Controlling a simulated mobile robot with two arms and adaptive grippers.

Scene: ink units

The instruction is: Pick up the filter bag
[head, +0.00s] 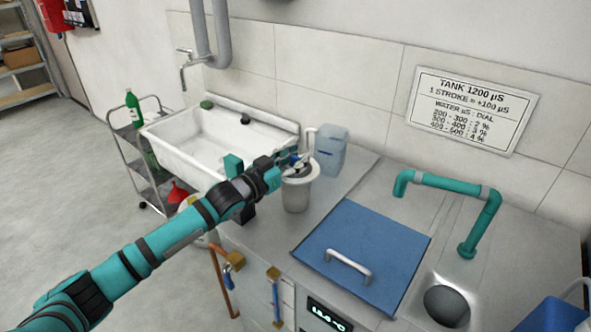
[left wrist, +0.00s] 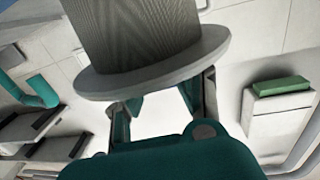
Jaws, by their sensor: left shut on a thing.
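The filter bag (head: 296,194) is a pale grey, finely ribbed cylinder with a wide white rim. It is upright over the counter beside the sink; I cannot tell whether its bottom touches the counter. My left gripper (head: 290,160) reaches in from the left and is shut on it at the top. In the left wrist view the bag (left wrist: 140,35) fills the upper middle, its rim crossing in front of my left gripper's fingers (left wrist: 163,100). The rim hides the fingertips and the exact contact. My right gripper is not in view.
A translucent blue jug (head: 331,152) stands just behind the bag. The white sink (head: 215,145) is to the left, with a cart holding a green bottle (head: 133,108) beyond. A blue lid with a handle (head: 362,250) and a teal pipe (head: 447,187) are to the right.

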